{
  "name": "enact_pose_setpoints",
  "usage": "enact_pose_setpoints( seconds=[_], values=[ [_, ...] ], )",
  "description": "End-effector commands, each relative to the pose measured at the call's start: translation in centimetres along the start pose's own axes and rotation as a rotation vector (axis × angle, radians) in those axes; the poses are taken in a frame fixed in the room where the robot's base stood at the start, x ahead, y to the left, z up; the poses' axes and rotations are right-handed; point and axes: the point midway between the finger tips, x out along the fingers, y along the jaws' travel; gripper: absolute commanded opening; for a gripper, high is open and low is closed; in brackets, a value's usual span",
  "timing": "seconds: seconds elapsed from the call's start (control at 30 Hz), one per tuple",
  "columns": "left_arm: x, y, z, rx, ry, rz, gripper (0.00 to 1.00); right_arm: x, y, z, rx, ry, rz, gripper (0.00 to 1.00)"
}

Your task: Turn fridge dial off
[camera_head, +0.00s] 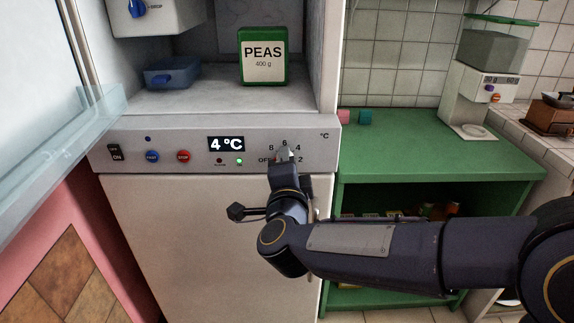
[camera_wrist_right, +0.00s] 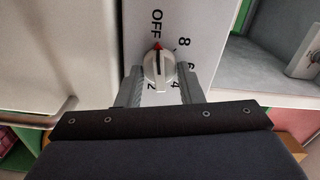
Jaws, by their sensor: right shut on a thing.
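The fridge dial (camera_wrist_right: 159,72) is a pale round knob with a ridge and a red pointer tip. In the right wrist view the red tip points up toward the OFF label, with 8, 6, 4 and 2 around the right side. My right gripper (camera_wrist_right: 160,84) is shut on the dial, one finger on each side. In the head view my right gripper (camera_head: 284,158) reaches the right end of the control panel (camera_head: 190,148) and mostly hides the dial. The display (camera_head: 226,144) reads 4 °C. My left gripper is not in view.
The panel also has an ON switch (camera_head: 115,152), a blue button (camera_head: 152,157), a red button (camera_head: 183,156) and a lit green lamp (camera_head: 239,162). A PEAS box (camera_head: 263,58) and blue container (camera_head: 172,74) stand inside the fridge. A green counter (camera_head: 430,148) is at right.

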Motion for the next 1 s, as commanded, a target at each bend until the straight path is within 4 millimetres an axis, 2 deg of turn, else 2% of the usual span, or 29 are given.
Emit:
enact_pose_setpoints(
  seconds=[0.1,0.13,0.27,0.53,0.63,1.0],
  values=[
    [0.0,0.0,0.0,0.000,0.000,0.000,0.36,0.0,0.1,0.1,-0.002,-0.003,0.003,0.11],
    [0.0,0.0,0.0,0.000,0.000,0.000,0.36,0.0,0.1,0.1,-0.002,-0.003,0.003,0.36],
    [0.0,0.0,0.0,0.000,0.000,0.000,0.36,0.0,0.1,0.1,-0.001,-0.002,0.002,0.53],
    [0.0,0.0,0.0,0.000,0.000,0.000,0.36,-0.1,0.0,0.0,0.000,-0.001,0.001,0.54],
    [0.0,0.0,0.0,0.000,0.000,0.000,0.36,-0.6,0.0,0.1,0.001,-0.002,0.001,0.54],
    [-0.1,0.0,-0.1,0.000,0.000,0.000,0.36,-6.5,0.0,0.1,0.001,-0.004,0.000,0.54]
  ],
)
